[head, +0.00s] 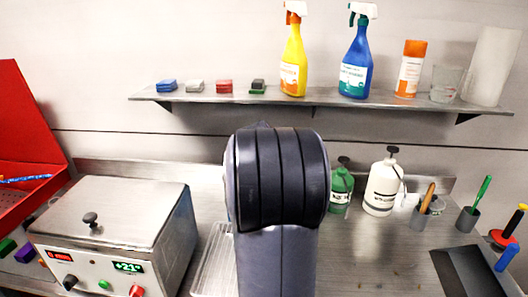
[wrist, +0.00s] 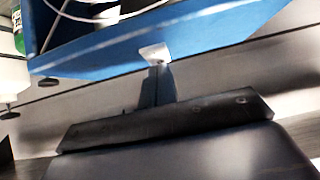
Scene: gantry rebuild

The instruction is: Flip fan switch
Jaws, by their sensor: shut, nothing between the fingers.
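I cannot pick out a fan or a fan switch with certainty in either view. In the wrist view, my gripper (wrist: 156,66) is shut, its narrow dark fingers together. Its tip is at a small pale piece (wrist: 155,53) on the lower edge of a blue panel (wrist: 215,35). I cannot tell whether this piece is part of the panel or of the fingertips, or whether they touch. A pale cable (wrist: 110,14) loops above the panel. In the head view, my arm hides the gripper and the blue panel.
A steel bath (head: 110,210) with knobs and a display stands left on the bench. The wall shelf (head: 330,97) holds spray bottles and small blocks. Green (head: 341,190) and white (head: 383,190) bottles stand right of my arm.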

